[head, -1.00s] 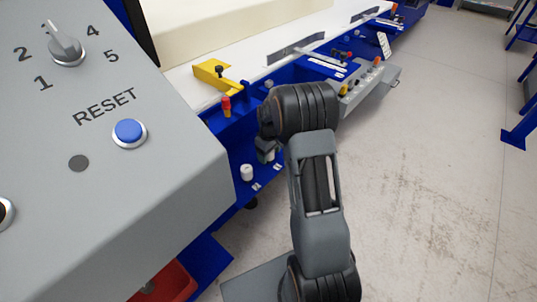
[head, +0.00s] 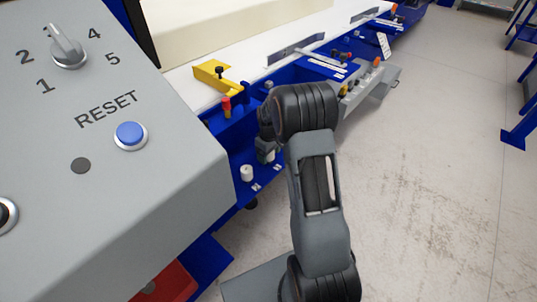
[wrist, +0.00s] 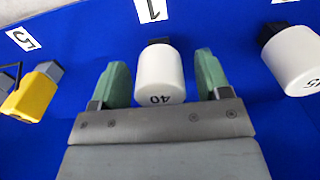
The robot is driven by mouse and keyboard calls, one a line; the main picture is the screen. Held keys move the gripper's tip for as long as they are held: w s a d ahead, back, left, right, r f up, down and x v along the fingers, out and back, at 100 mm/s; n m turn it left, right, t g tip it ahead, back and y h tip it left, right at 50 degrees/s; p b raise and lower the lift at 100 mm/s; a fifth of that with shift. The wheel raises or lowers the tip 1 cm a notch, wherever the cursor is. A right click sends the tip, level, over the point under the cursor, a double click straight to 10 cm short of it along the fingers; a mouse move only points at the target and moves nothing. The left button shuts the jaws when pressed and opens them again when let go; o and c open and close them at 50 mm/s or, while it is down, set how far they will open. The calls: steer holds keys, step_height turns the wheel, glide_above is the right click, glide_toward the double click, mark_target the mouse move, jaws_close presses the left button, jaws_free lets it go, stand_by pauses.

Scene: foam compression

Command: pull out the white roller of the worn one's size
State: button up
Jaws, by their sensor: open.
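In the wrist view a white roller (wrist: 158,72) marked 40, upside down in the picture, sticks out from the blue panel below a label 1. My gripper (wrist: 161,82) is open, with one green finger pad on each side of this roller and narrow gaps between. A second white roller (wrist: 294,62) stands at the right, its mark partly cut off, perhaps 45. In the head view a white roller (head: 246,173) shows on the blue shelf; my gripper (head: 265,152) is mostly hidden behind my wrist. I see no worn roller that I can identify.
A yellow piece with a dark holder (wrist: 33,95) stands at the left in the wrist view. In the head view a grey control box (head: 110,190) with a blue reset button fills the left. A red-and-yellow handle (head: 227,106) stands behind the shelf.

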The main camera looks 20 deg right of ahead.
steer(key=c, duration=1.2)
steer(key=shift+r, duration=0.2)
steer(key=shift+r+p, duration=2.3)
steer(key=shift+r, duration=0.5)
